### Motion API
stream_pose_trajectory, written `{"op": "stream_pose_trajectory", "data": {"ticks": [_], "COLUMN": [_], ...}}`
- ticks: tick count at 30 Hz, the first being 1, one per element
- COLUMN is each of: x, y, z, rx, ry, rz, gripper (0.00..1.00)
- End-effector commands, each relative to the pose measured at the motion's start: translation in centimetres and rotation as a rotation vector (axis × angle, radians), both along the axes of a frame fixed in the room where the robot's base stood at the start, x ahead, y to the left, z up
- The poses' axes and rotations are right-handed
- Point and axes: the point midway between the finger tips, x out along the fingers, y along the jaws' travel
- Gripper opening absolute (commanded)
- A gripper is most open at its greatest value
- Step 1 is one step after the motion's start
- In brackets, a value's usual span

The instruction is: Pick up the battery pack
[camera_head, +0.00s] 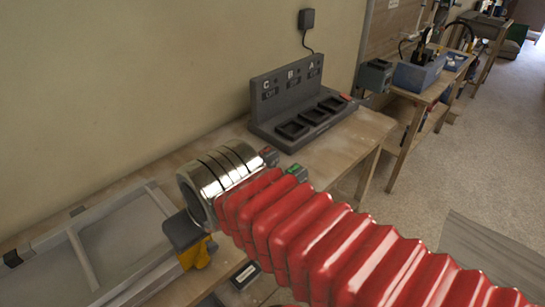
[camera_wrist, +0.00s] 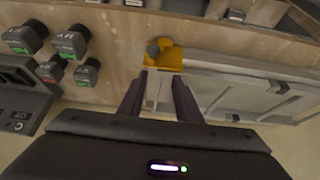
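Several dark blocks, apparently battery packs, stand on the wooden bench at the left of the wrist view; three show green marks, one (camera_wrist: 72,43) at the top, and one (camera_wrist: 50,71) shows red. In the head view a green-marked block (camera_head: 297,171) and a red-marked block (camera_head: 268,155) show beside my arm; which is meant I cannot tell. My gripper (camera_wrist: 160,72) has its two dark fingers apart, with no pack between them. Their tips appear near a yellow object with a grey part (camera_wrist: 165,57), left of which the packs lie. In the head view my fingers are hidden.
A dark charging station (camera_head: 295,108) marked C, B, A stands against the wall, its bays looking empty. A grey framed panel (camera_head: 105,250) lies at the left. A second bench (camera_head: 415,100) with a blue bin (camera_head: 418,73) stands farther back.

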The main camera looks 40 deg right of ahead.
Motion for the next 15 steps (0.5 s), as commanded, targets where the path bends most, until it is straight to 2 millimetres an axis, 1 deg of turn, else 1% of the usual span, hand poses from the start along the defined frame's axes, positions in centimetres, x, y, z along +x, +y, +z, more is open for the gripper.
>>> {"op": "stream_pose_trajectory", "data": {"ticks": [11,15], "x": [-0.01,0.27], "y": [0.01,-0.38], "z": [0.0,0.07], "rx": [0.0,-0.006], "ry": [0.0,-0.006], "rz": [0.0,-0.009], "gripper": [0.31,0.41]}}
